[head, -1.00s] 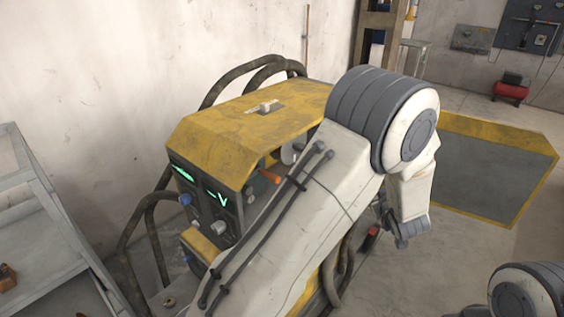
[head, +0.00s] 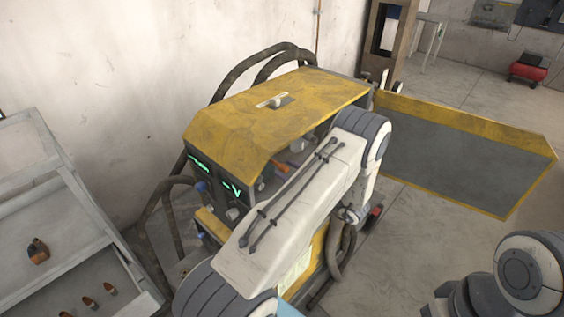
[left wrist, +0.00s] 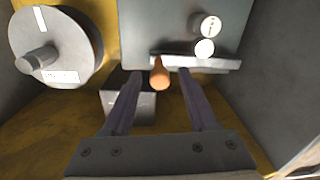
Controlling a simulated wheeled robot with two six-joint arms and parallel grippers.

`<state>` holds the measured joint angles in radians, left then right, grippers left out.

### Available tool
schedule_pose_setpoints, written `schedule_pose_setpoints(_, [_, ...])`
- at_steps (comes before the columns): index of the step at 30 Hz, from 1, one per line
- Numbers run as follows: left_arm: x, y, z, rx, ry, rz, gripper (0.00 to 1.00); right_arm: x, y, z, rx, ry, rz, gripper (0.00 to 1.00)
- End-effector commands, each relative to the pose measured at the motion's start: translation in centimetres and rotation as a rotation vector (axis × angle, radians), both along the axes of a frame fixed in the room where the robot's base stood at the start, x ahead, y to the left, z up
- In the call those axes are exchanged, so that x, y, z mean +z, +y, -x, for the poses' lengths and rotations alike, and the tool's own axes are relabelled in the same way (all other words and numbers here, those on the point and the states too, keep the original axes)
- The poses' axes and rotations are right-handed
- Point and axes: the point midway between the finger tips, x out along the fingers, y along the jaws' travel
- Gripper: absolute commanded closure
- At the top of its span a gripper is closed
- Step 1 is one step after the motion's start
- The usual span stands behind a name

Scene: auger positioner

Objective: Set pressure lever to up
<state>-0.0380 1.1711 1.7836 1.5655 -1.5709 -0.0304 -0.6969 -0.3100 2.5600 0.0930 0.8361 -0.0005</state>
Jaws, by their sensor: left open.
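The yellow and grey machine (head: 275,115) stands in the middle of the head view with its side open. An orange-tipped lever (head: 281,168) shows in that opening, partly hidden by my left arm. In the left wrist view the orange lever handle (left wrist: 160,74) points toward the camera, in front of a grey panel. My left gripper (left wrist: 162,78) is open, with one finger on each side of the handle near its tip. I cannot tell whether either finger touches it. In the head view the left gripper is mostly hidden behind my arm. My right gripper is out of view.
In the left wrist view, a round grey dial (left wrist: 58,48) is at upper left, and a grey ledge (left wrist: 215,64) with white round parts is at right. In the head view, the open yellow-edged door (head: 460,155) extends right. A grey shelf (head: 60,225) stands left.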

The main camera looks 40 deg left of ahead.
Motion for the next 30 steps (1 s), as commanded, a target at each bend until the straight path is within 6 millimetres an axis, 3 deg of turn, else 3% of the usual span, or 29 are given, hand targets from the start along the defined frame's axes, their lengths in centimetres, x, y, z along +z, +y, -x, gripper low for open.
schedule_pose_setpoints(6, [0.1, 2.4, -0.1, 0.000, -0.001, 0.002, 0.41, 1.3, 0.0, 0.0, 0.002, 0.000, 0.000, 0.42])
schedule_pose_setpoints(16, [-0.1, 2.8, -0.2, -0.001, -0.001, 0.002, 0.41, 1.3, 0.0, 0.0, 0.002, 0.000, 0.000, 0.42])
schedule_pose_setpoints(17, [-0.1, 2.8, -0.2, -0.001, -0.001, 0.002, 0.48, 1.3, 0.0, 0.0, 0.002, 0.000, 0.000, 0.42])
schedule_pose_setpoints(21, [0.0, 2.7, -0.2, -0.001, -0.001, 0.002, 1.00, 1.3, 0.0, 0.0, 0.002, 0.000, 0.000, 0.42])
schedule_pose_setpoints(30, [0.0, 2.7, -0.1, -0.001, -0.001, 0.002, 1.00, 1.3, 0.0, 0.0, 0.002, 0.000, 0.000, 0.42])
